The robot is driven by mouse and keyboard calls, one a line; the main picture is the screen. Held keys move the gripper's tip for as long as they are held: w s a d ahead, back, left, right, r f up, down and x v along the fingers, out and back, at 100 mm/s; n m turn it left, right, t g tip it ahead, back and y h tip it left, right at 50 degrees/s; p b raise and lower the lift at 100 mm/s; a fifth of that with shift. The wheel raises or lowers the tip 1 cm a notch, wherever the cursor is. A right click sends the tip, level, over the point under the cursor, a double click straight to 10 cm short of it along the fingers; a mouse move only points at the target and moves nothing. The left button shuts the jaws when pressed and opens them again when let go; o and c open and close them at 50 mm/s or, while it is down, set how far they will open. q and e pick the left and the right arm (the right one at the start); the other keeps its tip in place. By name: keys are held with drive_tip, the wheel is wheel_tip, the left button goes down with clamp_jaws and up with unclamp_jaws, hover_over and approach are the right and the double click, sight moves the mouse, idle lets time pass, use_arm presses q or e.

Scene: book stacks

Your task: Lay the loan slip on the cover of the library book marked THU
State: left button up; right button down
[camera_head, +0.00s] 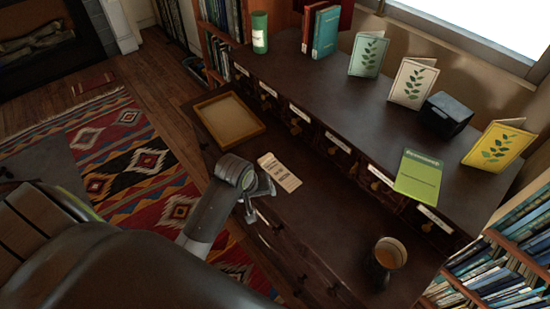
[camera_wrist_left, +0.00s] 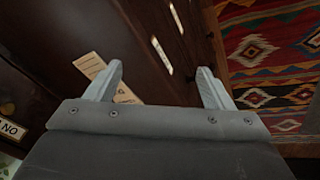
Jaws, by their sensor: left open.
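The loan slip (camera_head: 279,172) is a cream strip with dark print, lying on the dark wooden desk top. In the left wrist view the slip (camera_wrist_left: 93,67) shows behind one finger, which hides part of it. My left gripper (camera_head: 263,190) is open and empty, close by the slip's near left side. Its two fingers (camera_wrist_left: 160,72) are spread wide in the left wrist view. No THU mark is readable on any book. A lime-green book or booklet (camera_head: 418,180) leans at the front of the raised shelf. My right gripper is not in view.
An empty wooden tray (camera_head: 253,136) lies behind the slip. A mug (camera_head: 384,262) stands at the desk's right. The raised shelf carries a green can (camera_head: 260,32), a teal book (camera_head: 325,33), leaf-print cards (camera_head: 411,82) and a black box (camera_head: 446,113). Labelled drawers line its front.

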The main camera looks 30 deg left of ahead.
use_arm(q)
drive_tip(key=w+d+r+n+g+p, duration=0.1)
drive_tip(key=w+r+n+g+p, duration=0.2)
drive_tip(key=w+r, duration=0.4)
drive_tip(key=w+d+r+n+g+p, duration=0.1)
drive_tip(key=w+d+r+n+p, duration=0.15)
drive_tip(key=w+r+p, duration=0.45)
drive_tip(key=n+b, duration=0.1)
drive_tip(key=b, duration=0.1)
hover_over(279, 173)
drive_tip(key=d, duration=0.1)
drive_tip(key=f, duration=0.9)
drive_tip(key=shift+w+d+f, duration=0.15)
drive_tip(key=shift+w+f, duration=0.1)
drive_tip(key=shift+f, duration=0.15)
drive_tip(key=f, duration=0.2)
drive_tip(key=a+f, duration=0.1)
drive_tip(key=f, duration=0.1)
drive_tip(key=shift+s+a+f, duration=0.2)
drive_tip(key=shift+f, duration=0.45)
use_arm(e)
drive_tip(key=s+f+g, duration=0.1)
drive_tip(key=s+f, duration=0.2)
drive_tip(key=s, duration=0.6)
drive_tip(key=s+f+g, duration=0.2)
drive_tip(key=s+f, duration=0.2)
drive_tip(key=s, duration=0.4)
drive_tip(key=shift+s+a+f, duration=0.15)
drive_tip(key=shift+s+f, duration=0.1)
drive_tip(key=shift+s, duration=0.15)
